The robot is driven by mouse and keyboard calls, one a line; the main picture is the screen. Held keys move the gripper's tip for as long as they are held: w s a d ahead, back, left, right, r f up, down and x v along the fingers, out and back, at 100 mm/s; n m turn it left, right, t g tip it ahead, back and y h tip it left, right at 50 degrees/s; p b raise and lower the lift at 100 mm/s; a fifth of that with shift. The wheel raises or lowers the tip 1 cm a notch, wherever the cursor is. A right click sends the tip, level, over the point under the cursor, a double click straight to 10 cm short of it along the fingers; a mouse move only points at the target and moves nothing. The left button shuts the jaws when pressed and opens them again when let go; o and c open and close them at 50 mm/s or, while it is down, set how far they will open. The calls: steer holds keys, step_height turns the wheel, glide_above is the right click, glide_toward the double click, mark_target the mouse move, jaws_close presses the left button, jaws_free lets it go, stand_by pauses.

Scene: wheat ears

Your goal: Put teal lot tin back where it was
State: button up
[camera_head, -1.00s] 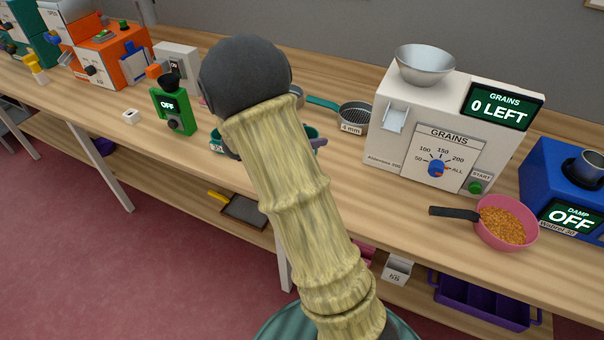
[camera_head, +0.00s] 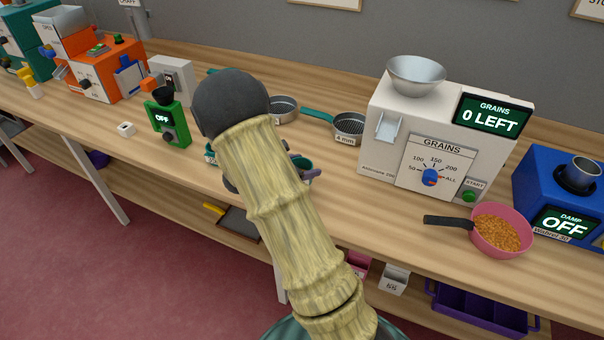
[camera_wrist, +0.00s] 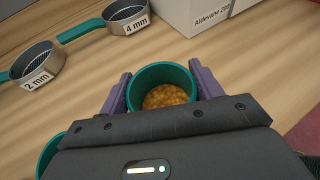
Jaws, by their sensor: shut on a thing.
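A round teal tin (camera_wrist: 163,72) with orange-yellow grains (camera_wrist: 165,96) in it sits between the purple fingers of my gripper (camera_wrist: 160,78) in the wrist view. My gripper is shut on this tin. In the head view the held tin (camera_head: 304,163) shows only in part beside my arm, over the bench's front part; I cannot tell if it touches the wood. A second teal tin (camera_wrist: 50,152) shows in part at the lower left of the wrist view. A labelled teal tin (camera_head: 211,155) also peeks out left of my wrist in the head view.
Two teal-handled sieves, 2 mm (camera_wrist: 36,64) and 4 mm (camera_wrist: 128,14), lie behind the tin. The white grain counter (camera_head: 440,135) reads 0 LEFT. A pink pan of grains (camera_head: 500,232) and a blue damp machine (camera_head: 560,195) stand right. A green device (camera_head: 168,122) stands left.

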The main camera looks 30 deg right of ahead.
steer(key=shift+f, duration=1.6)
steer(key=o, duration=1.1)
steer(key=shift+w, duration=0.15)
steer(key=shift+a, duration=0.1)
steer(key=b+v, duration=0.1)
steer(key=v, duration=1.1)
steer(key=shift+r, duration=0.15)
